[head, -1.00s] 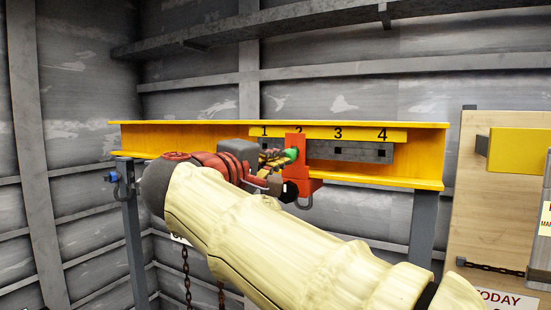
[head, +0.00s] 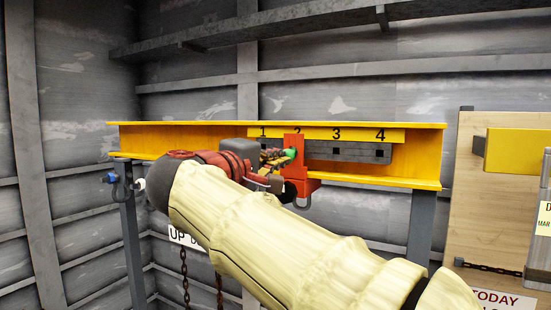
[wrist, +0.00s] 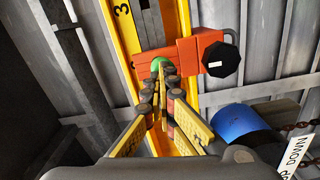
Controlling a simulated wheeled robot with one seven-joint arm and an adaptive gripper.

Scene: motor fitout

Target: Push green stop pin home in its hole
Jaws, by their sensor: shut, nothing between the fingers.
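The green stop pin (head: 291,154) shows as a small green end at the red trolley (head: 294,172), near the number 2 on the yellow beam (head: 405,170). In the wrist view its round green head (wrist: 158,62) shows just beyond my fingertips, against the orange-red trolley body (wrist: 185,58). My gripper (head: 280,158) is shut and empty, its fingertips at the pin head; it also shows in the wrist view (wrist: 163,76). The fingertips appear to touch the head, but the contact is partly hidden. The hole and pin shank are hidden, so I cannot tell the pin's depth.
A grey plate (head: 345,152) with square holes runs along the beam under the numbers 1 to 4. A black knob (wrist: 220,60) sits on the trolley, and a blue cylinder (wrist: 240,122) is nearby. A wooden board (head: 478,225) stands at the right.

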